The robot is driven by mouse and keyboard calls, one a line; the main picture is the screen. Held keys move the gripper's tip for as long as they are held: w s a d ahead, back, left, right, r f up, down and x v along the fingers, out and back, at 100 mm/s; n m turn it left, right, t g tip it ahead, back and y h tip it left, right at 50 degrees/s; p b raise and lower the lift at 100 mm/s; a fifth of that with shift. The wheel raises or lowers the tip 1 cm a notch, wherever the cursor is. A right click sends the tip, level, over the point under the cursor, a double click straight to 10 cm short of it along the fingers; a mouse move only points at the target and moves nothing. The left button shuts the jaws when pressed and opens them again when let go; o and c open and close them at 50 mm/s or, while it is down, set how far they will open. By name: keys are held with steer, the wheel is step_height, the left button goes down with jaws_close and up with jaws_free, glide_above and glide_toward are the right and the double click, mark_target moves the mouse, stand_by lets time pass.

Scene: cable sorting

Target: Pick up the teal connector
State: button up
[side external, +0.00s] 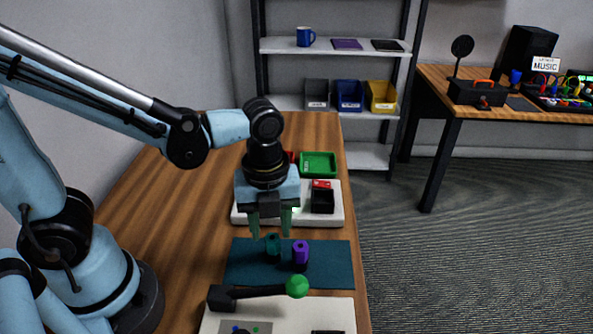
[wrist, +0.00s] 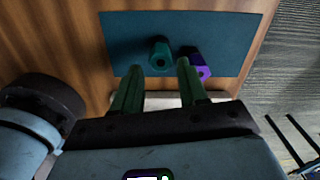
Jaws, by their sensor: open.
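The teal connector (side external: 273,245) stands on the dark teal mat (side external: 330,266), left of a purple connector (side external: 301,254). My gripper (side external: 270,234) is open, its two green fingers pointing down above the mat by the teal connector. In the wrist view, the teal connector (wrist: 160,54) appears just beyond the gap between the fingertips (wrist: 159,68). The purple connector (wrist: 201,66) is close to the right finger, which partly covers it in that view. Nothing is held. I cannot tell the exact height of the fingertips above the connector.
A white board (side external: 334,215) with a black box (side external: 322,201) and a green tray (side external: 318,164) lie behind the mat. A lever with a green ball (side external: 297,286) rises in front of it. The wooden table (side external: 190,215) is clear to the left; its edge is at the right.

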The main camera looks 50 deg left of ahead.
mark_target(272, 237)
steer(key=shift+w+a+f, duration=0.1)
steer(key=shift+w+f, duration=0.05)
steer(key=shift+f, duration=2.6)
steer(key=shift+c, duration=0.4)
jaws_close()
